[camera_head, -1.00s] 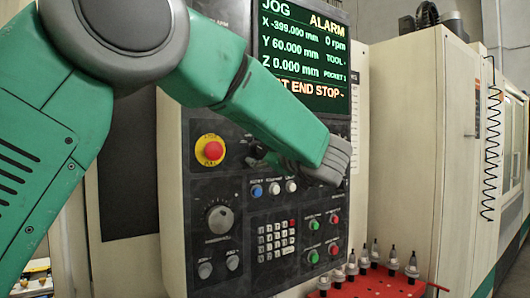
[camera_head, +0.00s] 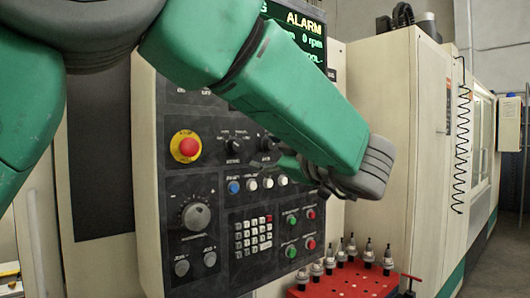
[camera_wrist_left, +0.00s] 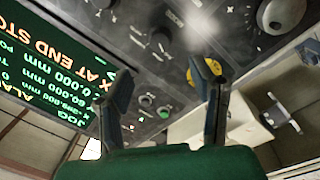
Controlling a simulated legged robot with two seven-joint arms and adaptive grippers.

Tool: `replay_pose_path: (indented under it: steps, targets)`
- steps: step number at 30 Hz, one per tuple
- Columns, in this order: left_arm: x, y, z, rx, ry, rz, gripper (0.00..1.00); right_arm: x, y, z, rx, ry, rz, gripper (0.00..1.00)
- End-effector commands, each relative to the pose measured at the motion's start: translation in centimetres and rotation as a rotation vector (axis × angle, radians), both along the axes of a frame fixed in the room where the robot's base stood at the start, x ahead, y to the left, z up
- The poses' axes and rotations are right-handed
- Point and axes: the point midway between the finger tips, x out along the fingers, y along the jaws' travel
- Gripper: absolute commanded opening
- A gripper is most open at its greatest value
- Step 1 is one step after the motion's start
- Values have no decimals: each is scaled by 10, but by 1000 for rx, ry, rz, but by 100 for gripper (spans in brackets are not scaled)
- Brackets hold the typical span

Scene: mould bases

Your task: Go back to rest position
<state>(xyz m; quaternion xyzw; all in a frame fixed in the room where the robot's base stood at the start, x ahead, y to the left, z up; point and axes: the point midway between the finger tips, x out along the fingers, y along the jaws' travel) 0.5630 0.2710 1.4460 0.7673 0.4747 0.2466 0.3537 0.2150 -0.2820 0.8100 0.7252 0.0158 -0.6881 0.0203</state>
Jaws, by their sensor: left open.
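My left gripper (camera_head: 290,170) is small and dark in the head view, partly hidden by its own wrist, in front of the control panel (camera_head: 185,240). In the left wrist view its two fingers (camera_wrist_left: 166,85) are spread apart with nothing between them. The panel's knobs and buttons show behind them. I cannot tell how far the fingertips are from the panel. The panel's screen (camera_head: 310,42) reads ALARM and is partly covered by my left arm. The left wrist view shows the screen (camera_wrist_left: 40,75) upside down with END STOP text. My right gripper is not in view.
A red emergency button (camera_head: 187,146) and a grey dial (camera_head: 195,216) are on the panel. A red tray (camera_head: 345,283) with several tool holders stands at lower right. The beige machine housing (camera_head: 385,100) with a coiled black cable (camera_head: 461,140) is behind it.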

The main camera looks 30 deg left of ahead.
Motion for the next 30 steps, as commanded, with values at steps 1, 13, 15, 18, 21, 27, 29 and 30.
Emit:
replay_pose_path:
  steps: [1,13,15,18,21,27,29,30]
  targets:
    - [0,-1,0,0,0,0,50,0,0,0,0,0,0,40]
    - [0,-2,-1,4,3,-2,50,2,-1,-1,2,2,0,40]
    - [4,0,-10,17,18,-12,50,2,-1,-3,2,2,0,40]
    - [20,5,-46,66,80,-64,50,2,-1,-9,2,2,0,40]
    - [41,11,-109,142,192,-165,50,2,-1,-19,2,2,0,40]
    - [60,18,-262,256,479,-425,50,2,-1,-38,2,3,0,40]
    - [56,17,-307,273,568,-504,50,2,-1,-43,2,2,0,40]
    - [51,17,-337,282,628,-555,50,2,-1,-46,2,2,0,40]
